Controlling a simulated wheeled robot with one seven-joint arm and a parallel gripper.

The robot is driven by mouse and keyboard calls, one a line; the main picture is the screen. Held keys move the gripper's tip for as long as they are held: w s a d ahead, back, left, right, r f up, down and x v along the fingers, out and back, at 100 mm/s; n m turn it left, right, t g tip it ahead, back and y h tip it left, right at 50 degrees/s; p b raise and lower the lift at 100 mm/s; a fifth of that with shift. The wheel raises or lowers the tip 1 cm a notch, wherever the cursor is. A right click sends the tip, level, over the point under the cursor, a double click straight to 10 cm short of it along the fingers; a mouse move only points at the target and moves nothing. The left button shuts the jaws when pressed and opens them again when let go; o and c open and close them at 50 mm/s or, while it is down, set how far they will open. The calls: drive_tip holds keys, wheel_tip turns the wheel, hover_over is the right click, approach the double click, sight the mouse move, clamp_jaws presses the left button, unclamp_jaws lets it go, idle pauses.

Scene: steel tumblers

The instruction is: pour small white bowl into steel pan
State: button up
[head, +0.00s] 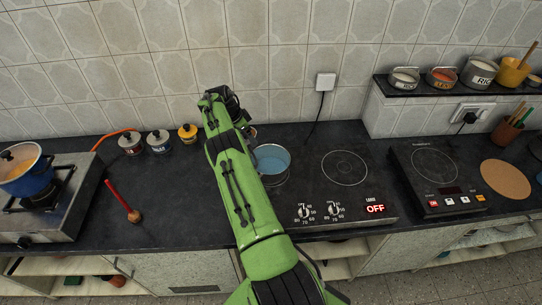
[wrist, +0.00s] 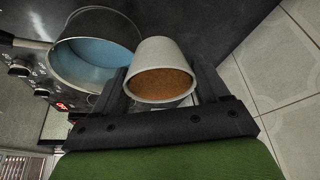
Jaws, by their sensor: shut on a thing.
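The steel pan (wrist: 62,68) holds a pale blue liquid and fills the left of the wrist view. In the head view the pan (head: 287,163) sits on the left ring of the cooktop, partly hidden by my green arm. The small white bowl (wrist: 165,52) holds brown, grainy contents and is between the fingers of my gripper (wrist: 165,90). My gripper is shut on it. In the wrist view the bowl appears beside the pan, overlapping its right rim. In the head view the bowl is mostly hidden behind my arm.
The black cooktop (head: 345,203) has an empty right ring and a red OFF display. A blue pot (head: 24,178) stands on a burner at left. Several small jars (head: 159,142) stand by the wall. Another hob (head: 440,180) and a cork mat (head: 505,179) are at right.

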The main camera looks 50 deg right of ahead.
drive_tip(key=shift+s+d+r+p, duration=0.15)
drive_tip(key=shift+s+d+p, duration=0.15)
drive_tip(key=shift+s+p, duration=0.15)
drive_tip(key=shift+s+a+r+t+p, duration=0.15)
drive_tip(key=shift+a+t+p, duration=0.3)
drive_tip(key=shift+p, duration=0.35)
drive_tip(key=shift+s+d+t, duration=0.2)
drive_tip(key=shift+t, duration=0.05)
drive_tip(key=shift+s+a+r+m+t+b, duration=0.1)
drive_tip(key=shift+s+r+m+t+b, duration=0.1)
drive_tip(key=shift+s+t+b, duration=0.4)
drive_tip(key=shift+s+r+m+t+b, duration=0.2)
drive_tip(key=shift+s+t+b, duration=0.15)
drive_tip(key=shift+s+t, duration=0.4)
drive_tip(key=shift+s+f+t+b, duration=0.4)
drive_tip(key=shift+s+t+b, duration=0.15)
drive_tip(key=shift+b, duration=0.2)
drive_tip(key=shift+s+f+m+t+b, duration=0.15)
drive_tip(key=shift+s+f+t+b, duration=0.2)
drive_tip(key=shift+s+t+b, duration=0.5)
drive_tip(key=shift+s+f+m+t+b, duration=0.15)
drive_tip(key=shift+s+f+t+b, duration=0.3)
drive_tip(key=shift+b, duration=0.7)
drive_tip(key=shift+r+t+h+b, duration=0.35)
drive_tip(key=shift+t+b, duration=0.65)
drive_tip(key=shift+b, duration=0.25)
drive_tip(key=shift+s+f+m+t+b, duration=0.15)
drive_tip(key=shift+f+m+t+b, duration=0.55)
drive_tip(key=shift+b, duration=1.55)
